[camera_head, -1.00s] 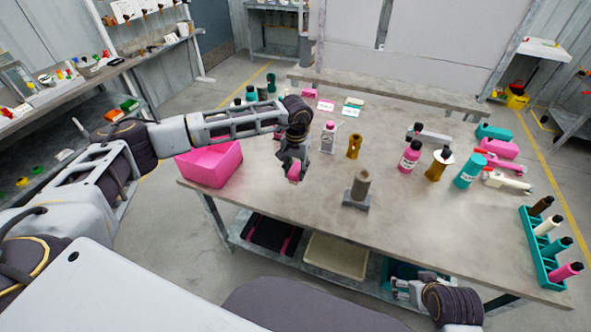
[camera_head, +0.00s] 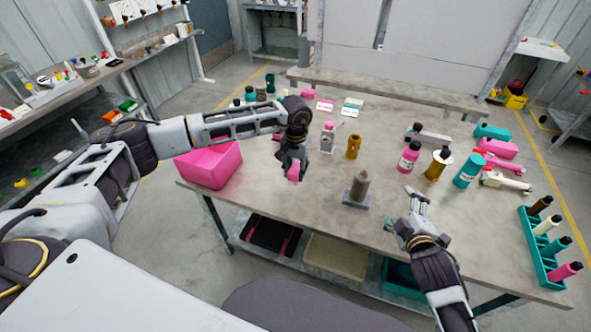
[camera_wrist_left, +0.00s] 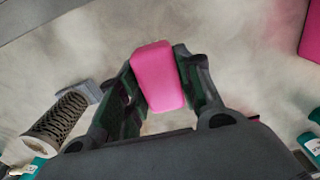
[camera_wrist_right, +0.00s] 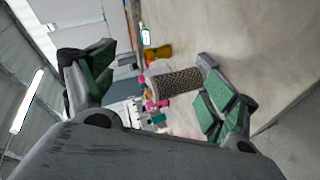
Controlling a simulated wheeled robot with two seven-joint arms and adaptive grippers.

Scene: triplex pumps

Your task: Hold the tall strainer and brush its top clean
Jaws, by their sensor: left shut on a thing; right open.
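The tall strainer (camera_head: 359,186) is a brown perforated cylinder, upright on a grey base near the table's front edge. It also shows at lower left in the left wrist view (camera_wrist_left: 58,115) and between the fingers, further off, in the right wrist view (camera_wrist_right: 175,82). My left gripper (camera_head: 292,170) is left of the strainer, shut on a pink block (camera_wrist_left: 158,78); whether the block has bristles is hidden. My right gripper (camera_head: 410,215) is open and empty, to the right of the strainer and apart from it.
A pink bin (camera_head: 208,165) stands at the table's left edge. A gold bottle (camera_head: 353,146) and a pink-capped bottle (camera_head: 327,138) stand behind the strainer. Several bottles, including a teal one (camera_head: 467,172), stand right. A teal rack (camera_head: 538,250) holds several bottles. Bare tabletop surrounds the strainer.

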